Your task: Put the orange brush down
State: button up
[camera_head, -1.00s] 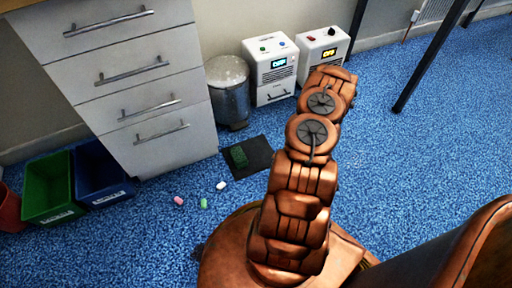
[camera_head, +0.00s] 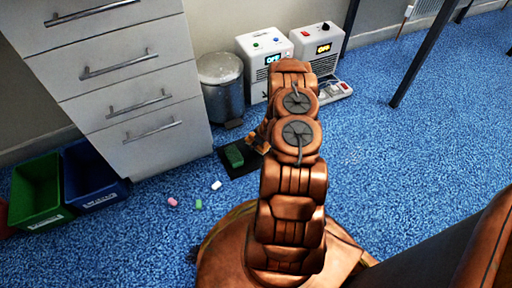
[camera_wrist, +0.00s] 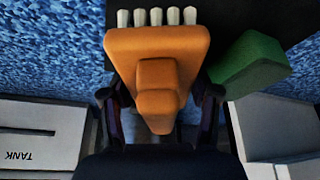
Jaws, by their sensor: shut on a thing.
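My gripper (camera_wrist: 160,110) is shut on the orange brush (camera_wrist: 155,55), with one finger on each side of it. The brush's pale bristles point to the top of the wrist view. A green brush-like block (camera_wrist: 250,65) lies on a dark mat (camera_wrist: 285,12), close to the right of the orange brush in that view. In the head view the green block (camera_head: 234,156) sits on the dark mat (camera_head: 240,172), and my gripper is by the mat's right side, partly hidden by my arm.
Two white machines (camera_head: 262,62) (camera_head: 318,48) and a metal bin (camera_head: 222,88) stand behind the mat. Green (camera_head: 38,190) and blue (camera_head: 90,178) crates are at the left by the drawers (camera_head: 125,90). Small pieces (camera_head: 198,203) lie on the floor. The blue floor at right is mostly clear.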

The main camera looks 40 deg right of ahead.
jog(key=shift+w, duration=0.25)
notch_tip(320, 180, down, 4)
jog(key=shift+w+r+b, duration=0.1)
jog(key=shift+w+b, duration=0.05)
jog(key=shift+b, duration=1.1)
jog(key=shift+r, duration=0.15)
jog(key=o, duration=1.6)
jog(key=shift+c, duration=0.2)
